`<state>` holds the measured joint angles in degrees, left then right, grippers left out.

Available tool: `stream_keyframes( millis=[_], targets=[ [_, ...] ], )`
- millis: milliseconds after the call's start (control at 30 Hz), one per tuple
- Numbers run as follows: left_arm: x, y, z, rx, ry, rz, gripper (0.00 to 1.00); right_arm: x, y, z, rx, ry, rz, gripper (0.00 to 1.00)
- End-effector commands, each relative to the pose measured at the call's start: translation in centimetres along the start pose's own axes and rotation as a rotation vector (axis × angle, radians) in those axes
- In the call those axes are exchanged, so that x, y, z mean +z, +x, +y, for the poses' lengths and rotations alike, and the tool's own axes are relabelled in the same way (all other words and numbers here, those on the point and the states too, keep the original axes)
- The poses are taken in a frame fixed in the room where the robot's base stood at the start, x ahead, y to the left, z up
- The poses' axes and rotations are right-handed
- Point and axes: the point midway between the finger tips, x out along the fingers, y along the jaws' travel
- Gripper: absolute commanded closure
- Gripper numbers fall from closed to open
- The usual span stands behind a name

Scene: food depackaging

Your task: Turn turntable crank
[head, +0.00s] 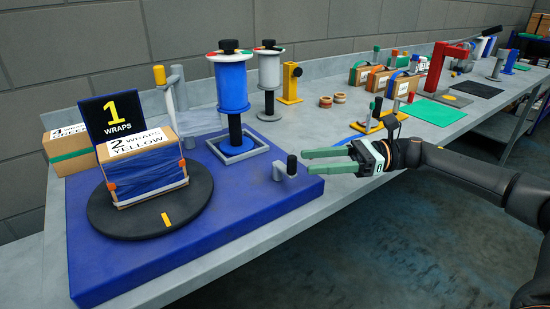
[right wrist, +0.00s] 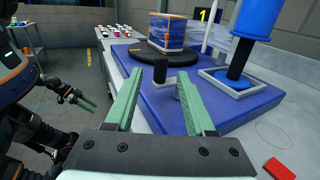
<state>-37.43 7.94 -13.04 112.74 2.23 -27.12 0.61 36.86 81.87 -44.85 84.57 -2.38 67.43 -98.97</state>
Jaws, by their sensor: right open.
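The crank (head: 279,170) stands at the front right corner of the blue base (head: 250,205), a grey post and arm with an upright black knob (head: 291,164). The black turntable (head: 190,222) carries a carton wrapped in blue film (head: 150,180). My right gripper (head: 308,162) is open and empty, its green fingertips just short of the knob. In the right wrist view the knob (right wrist: 160,70) shows in the gap between the fingertips, with no visible contact. My left gripper (right wrist: 78,98) shows small at the left of that view, away from the table; its opening is unclear.
A blue film roll (head: 232,85) stands on the base behind the crank, with a white roll (head: 269,70) beyond. A sign reading 1 WRAPS (head: 112,115) stands behind the carton. Other tools and boxes line the bench to the right.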

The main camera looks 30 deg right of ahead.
Motion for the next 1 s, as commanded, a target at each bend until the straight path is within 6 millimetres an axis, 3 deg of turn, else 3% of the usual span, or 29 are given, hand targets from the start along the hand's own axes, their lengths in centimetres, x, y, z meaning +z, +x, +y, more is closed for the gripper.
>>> stream_keyframes(
  millis=[200,400,833,1000],
  targets=[
    [-0.6,-1.0,-1.0,-0.024,-0.001,0.005,0.5,0.4,4.7,0.1,0.004,0.0,-0.004,0.45],
    [-0.4,-1.6,-1.3,-0.033,-0.005,0.004,0.5,0.2,7.5,0.1,0.003,0.001,-0.003,0.45],
    [0.1,-1.6,-1.5,-0.04,-0.01,-0.005,0.5,0.0,8.4,0.0,0.0,0.001,0.0,0.45],
    [-0.1,-1.6,-1.4,-0.038,-0.01,-0.002,0.5,0.0,8.3,0.0,0.0,0.001,0.0,0.64]
  ],
)
